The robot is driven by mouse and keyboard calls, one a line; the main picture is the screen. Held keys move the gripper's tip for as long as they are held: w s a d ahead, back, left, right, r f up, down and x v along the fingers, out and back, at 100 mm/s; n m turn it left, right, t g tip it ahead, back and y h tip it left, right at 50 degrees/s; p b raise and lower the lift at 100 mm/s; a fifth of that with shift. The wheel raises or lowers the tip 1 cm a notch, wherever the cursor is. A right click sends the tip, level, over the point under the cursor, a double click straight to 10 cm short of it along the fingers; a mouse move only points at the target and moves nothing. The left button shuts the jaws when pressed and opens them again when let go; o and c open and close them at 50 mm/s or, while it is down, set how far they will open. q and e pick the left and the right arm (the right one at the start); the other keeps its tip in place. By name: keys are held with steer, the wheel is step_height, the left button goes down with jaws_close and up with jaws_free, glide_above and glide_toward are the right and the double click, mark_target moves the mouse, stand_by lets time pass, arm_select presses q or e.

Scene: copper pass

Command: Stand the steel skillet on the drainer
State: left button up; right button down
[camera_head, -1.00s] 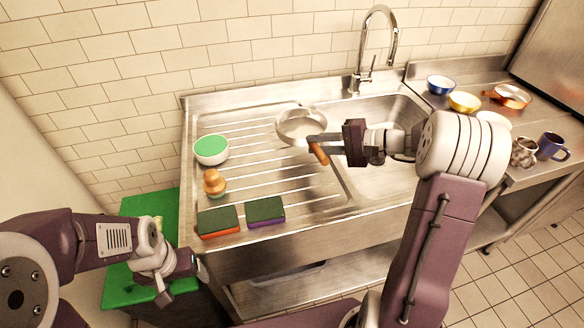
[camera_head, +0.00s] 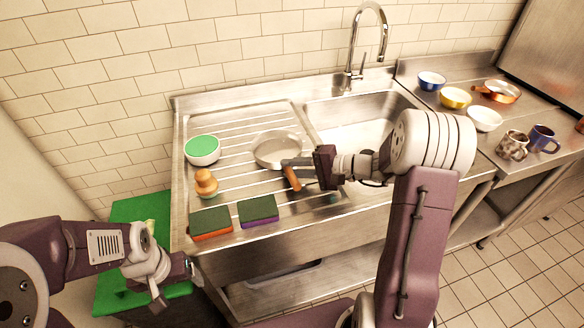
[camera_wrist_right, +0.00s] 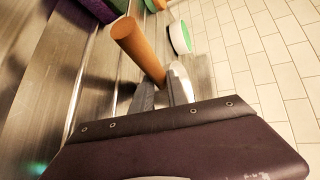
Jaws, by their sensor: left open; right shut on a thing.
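The steel skillet (camera_head: 279,149) is over the right part of the ribbed drainer (camera_head: 236,119), left of the sink basin. Its open side faces up; I cannot tell whether its base touches the ribs. My right gripper (camera_head: 296,171) is shut on the skillet near the wooden handle (camera_head: 291,178). In the right wrist view the handle (camera_wrist_right: 137,48) stands out just beyond the fingers (camera_wrist_right: 160,95), and only a sliver of the pan shows. My left gripper (camera_head: 176,281) is open and empty at the lower left, beside the green-topped stand (camera_head: 120,290), away from the skillet.
On the drainer's left are a white bowl with green inside (camera_head: 202,150), an orange-topped brush (camera_head: 206,183) and two sponges (camera_head: 211,223) (camera_head: 258,211). The tap (camera_head: 352,60) rises behind the basin (camera_head: 350,112). Bowls, mugs and a copper pan (camera_head: 501,91) stand on the right counter.

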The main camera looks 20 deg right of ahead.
steer(key=c, duration=1.6)
jaws_free()
steer(key=shift+f, duration=0.1)
steer(key=shift+r, duration=0.3)
steer(key=v, duration=1.2)
steer(key=shift+f+p, duration=0.15)
steer(key=shift+p, duration=0.15)
